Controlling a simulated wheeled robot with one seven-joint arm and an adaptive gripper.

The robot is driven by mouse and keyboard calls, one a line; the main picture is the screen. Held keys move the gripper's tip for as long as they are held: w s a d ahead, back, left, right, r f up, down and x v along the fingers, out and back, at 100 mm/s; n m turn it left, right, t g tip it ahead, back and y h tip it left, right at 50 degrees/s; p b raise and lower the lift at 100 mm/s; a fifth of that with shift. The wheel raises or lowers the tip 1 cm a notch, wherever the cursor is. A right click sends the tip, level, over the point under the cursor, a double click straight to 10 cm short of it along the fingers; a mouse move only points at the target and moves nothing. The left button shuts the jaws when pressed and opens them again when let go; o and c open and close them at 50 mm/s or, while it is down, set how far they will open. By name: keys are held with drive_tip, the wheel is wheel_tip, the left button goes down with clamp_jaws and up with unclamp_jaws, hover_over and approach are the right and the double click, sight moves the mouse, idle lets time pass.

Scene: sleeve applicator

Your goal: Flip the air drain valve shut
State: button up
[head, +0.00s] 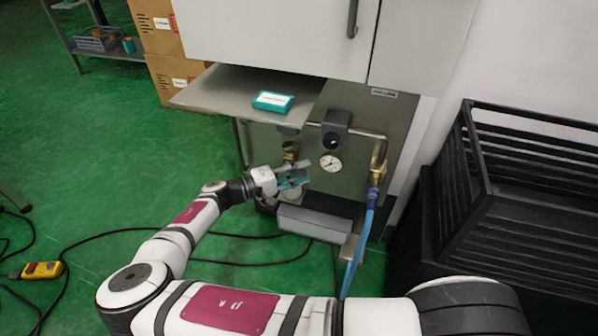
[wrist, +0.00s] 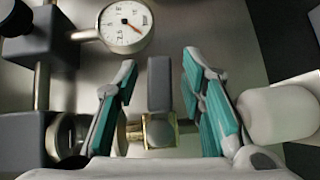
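The air drain valve is a small brass body (wrist: 159,131) with a grey lever (wrist: 160,85), seen in the wrist view. The lever appears to stand crosswise to the line through the brass body. My gripper (wrist: 160,82) is open, with its teal-padded fingers on either side of the lever and a visible gap to each. In the head view my gripper (head: 300,177) is in front of the panel, just below the brass fitting (head: 290,152), and hides the lever. A white bowl (wrist: 280,113) lies beyond the right finger in the wrist view.
A pressure gauge (head: 331,163) is right of my gripper, under a dark regulator (head: 336,128). A brass fitting (head: 377,170) and blue hose (head: 362,235) are farther right. A metal shelf (head: 225,88) overhangs above, carrying a teal box (head: 273,101). A black crate (head: 520,190) stands at right.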

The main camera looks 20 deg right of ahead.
clamp_jaws()
drive_tip(key=shift+r+n+h+b, duration=0.2)
drive_tip(key=shift+n+h+b, duration=0.1)
drive_tip(key=shift+n+h, duration=0.2)
drive_tip(key=shift+o, duration=0.6)
unclamp_jaws()
drive_tip(key=shift+a, duration=0.1)
drive_tip(key=s+a, duration=0.2)
drive_tip(key=a, duration=0.9)
drive_tip(key=shift+a, duration=0.4)
